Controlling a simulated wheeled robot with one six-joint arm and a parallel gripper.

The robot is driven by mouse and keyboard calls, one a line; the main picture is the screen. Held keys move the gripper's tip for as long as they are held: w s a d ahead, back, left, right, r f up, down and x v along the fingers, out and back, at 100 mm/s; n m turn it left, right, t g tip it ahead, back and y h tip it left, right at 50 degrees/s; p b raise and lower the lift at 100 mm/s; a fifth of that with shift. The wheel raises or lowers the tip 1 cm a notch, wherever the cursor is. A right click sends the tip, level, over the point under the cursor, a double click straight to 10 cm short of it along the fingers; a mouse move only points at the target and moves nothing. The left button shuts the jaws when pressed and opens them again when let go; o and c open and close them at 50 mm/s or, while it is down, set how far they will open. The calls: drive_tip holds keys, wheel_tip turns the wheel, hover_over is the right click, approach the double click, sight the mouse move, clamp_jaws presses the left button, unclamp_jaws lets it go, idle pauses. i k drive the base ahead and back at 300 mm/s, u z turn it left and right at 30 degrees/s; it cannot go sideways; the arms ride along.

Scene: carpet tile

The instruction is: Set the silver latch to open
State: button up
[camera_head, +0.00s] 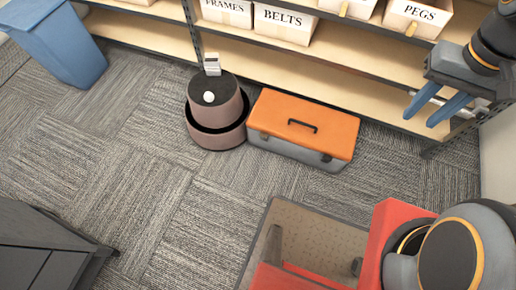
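A small silver-grey upright piece (212,64) stands at the back edge of a round brown canister (216,132) with a dark top and a white knob (208,97). It may be the silver latch, but it is too small to tell its setting. An orange-lidded grey toolbox (305,125) with a black handle sits beside the canister. A small dark catch shows on its front, and its lid looks down. My gripper (421,120) is at the upper right, in front of the shelf. Its two blue fingers are apart, with nothing seen between them, well to the right of the canister.
A wooden shelf unit (290,68) runs along the back, with labelled white boxes (285,23) on it. A blue bin (60,45) stands at the upper left. A dark grey piece of furniture (40,245) is at the lower left. The carpet (140,170) between is clear.

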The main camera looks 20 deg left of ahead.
sight(263, 139)
drive_tip(key=k, duration=0.8)
drive_tip(key=u, duration=0.7)
drive_tip(key=i, duration=0.9)
drive_tip(key=u, duration=1.1)
drive_tip(key=k, duration=0.6)
drive_tip(key=z, duration=0.55)
drive_tip(key=i, duration=0.5)
drive_tip(key=z, duration=0.05)
